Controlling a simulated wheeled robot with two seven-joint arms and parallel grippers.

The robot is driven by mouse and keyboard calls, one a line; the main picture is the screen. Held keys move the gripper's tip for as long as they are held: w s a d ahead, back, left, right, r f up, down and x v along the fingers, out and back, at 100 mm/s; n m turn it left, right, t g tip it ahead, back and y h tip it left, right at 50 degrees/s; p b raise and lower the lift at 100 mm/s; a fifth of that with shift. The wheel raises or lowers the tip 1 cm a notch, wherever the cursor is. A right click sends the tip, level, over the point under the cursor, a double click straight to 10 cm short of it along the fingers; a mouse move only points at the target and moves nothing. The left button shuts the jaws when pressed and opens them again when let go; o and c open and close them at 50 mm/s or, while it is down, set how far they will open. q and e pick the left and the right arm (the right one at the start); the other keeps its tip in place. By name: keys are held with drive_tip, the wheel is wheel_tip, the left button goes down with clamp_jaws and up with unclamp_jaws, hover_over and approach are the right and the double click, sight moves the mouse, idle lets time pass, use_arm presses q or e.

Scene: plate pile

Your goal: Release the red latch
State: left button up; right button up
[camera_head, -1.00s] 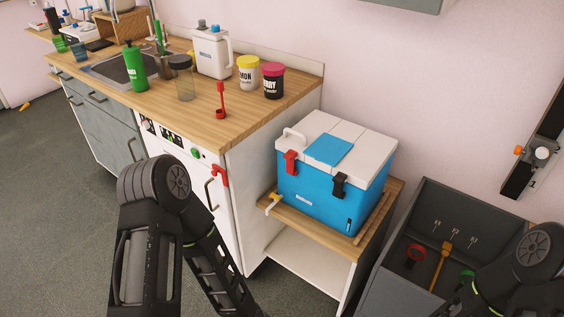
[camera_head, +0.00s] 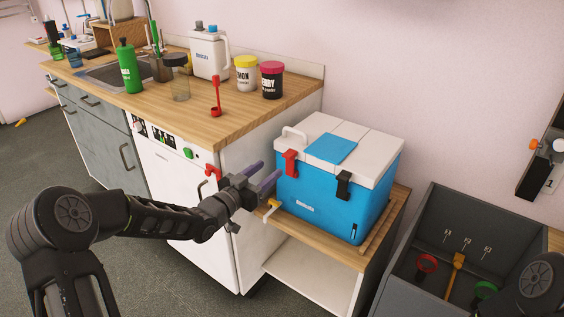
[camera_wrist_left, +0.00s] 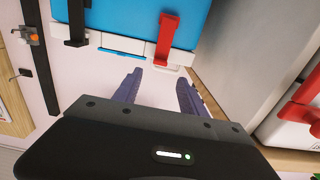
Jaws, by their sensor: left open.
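The red latch (camera_head: 290,162) is on the front of a blue cooler (camera_head: 320,205) with a white lid, at the lid's edge left of a black latch (camera_head: 343,184). It looks closed. In the left wrist view the red latch (camera_wrist_left: 166,40) hangs near the top centre, beyond the fingertips. My left gripper (camera_head: 268,173) is open and empty just left of the cooler, slightly below the latch and apart from it. Its two fingers (camera_wrist_left: 160,79) also show in the left wrist view. Part of my right arm is at the lower right; its gripper is out of view.
The cooler stands on a low wooden-topped stand (camera_head: 315,240) with a yellow-tipped tap (camera_head: 272,205). A grey bin (camera_head: 415,225) with several tools is at the right.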

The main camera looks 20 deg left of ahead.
sight(285, 157)
use_arm(q)
drive_tip(key=shift+w, duration=0.1)
drive_tip(key=x, duration=0.7)
drive_tip(key=shift+w+d+f, duration=0.1)
drive_tip(key=shift+w, duration=0.15)
clamp_jaws()
idle(0.3)
idle(0.9)
